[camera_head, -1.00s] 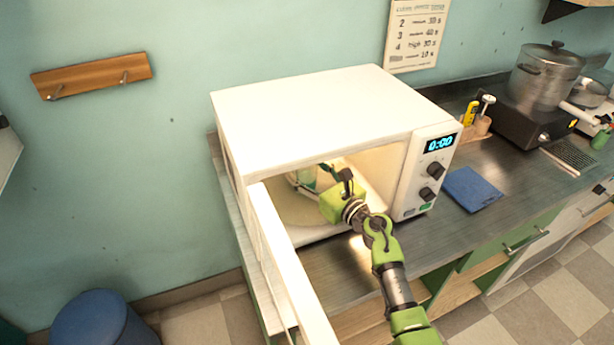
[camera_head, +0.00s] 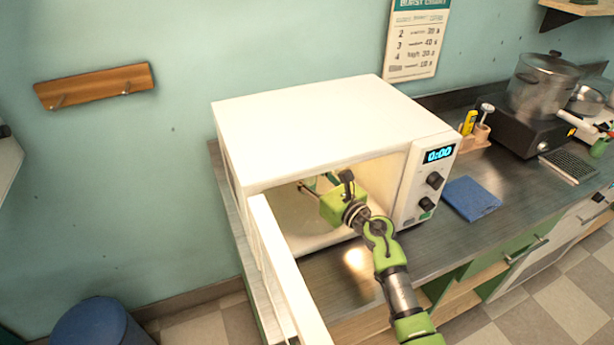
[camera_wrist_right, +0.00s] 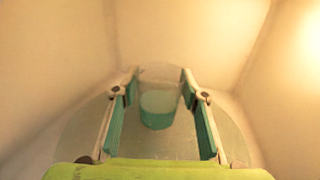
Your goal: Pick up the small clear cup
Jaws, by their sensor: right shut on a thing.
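The small clear cup (camera_wrist_right: 160,108) stands between the fingers of my right gripper (camera_wrist_right: 160,82) in the right wrist view, with a pale teal liquid in it. In the head view my right gripper (camera_head: 308,186) reaches through the open front of the white microwave (camera_head: 310,120). The cup cannot be made out clearly there. In the right wrist view the cup is above the round glass turntable (camera_wrist_right: 82,137); I cannot tell if it touches it. My left gripper is not in view.
The microwave door (camera_head: 288,270) stands open left of my right arm. The control panel side (camera_head: 425,180) is close on the right. A blue cloth (camera_head: 471,198) lies on the counter. A pot (camera_head: 543,85) sits on a hob farther right.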

